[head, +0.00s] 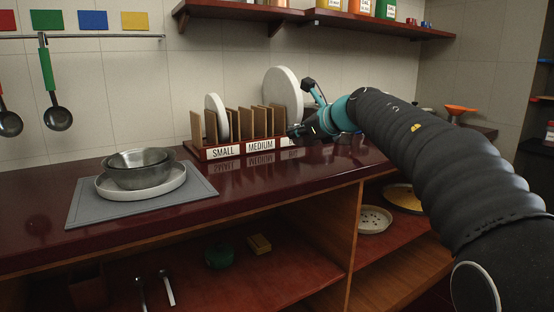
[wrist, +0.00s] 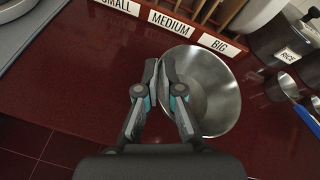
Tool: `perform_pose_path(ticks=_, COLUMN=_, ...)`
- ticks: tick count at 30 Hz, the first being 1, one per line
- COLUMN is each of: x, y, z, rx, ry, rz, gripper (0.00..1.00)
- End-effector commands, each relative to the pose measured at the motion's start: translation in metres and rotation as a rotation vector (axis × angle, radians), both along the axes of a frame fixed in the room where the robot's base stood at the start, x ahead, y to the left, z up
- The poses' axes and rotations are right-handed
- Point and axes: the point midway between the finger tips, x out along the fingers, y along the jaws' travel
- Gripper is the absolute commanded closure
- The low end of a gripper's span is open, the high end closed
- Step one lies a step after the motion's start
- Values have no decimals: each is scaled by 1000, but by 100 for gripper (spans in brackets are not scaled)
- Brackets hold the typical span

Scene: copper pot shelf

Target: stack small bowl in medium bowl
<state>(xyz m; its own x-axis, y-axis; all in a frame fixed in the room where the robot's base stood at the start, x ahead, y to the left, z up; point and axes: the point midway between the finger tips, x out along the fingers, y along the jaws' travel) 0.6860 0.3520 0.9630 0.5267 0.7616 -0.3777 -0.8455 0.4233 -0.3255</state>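A shiny metal bowl (wrist: 212,90), which I take for the small bowl, shows in the wrist view to the right of my gripper (wrist: 158,68). One finger is inside the bowl and the other outside, with the fingertips close together on its left rim. In the head view my gripper (head: 300,131) is low over the counter in front of the BIG label, and this bowl cannot be made out there. At the left, nested metal bowls (head: 139,178), seemingly including the medium bowl, sit in a white dish (head: 170,188).
The dish stands on a grey mat (head: 85,207). A wooden rack (head: 200,154) labelled SMALL, MEDIUM and BIG holds plates behind my gripper. A pot labelled RICE (wrist: 283,48) and a blue-handled utensil (wrist: 305,115) lie to the right. The counter (head: 250,182) between mat and gripper is clear.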

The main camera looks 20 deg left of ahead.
Motion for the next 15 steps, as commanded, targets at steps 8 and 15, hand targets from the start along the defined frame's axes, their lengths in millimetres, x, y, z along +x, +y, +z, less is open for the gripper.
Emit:
perform_pose_path(ticks=8, x=-3, y=46, z=-26, rx=0, ry=0, rz=4, gripper=100)
perform_pose_path(ticks=15, x=-4, y=53, z=-39, rx=-1, ry=1, rz=4, gripper=100)
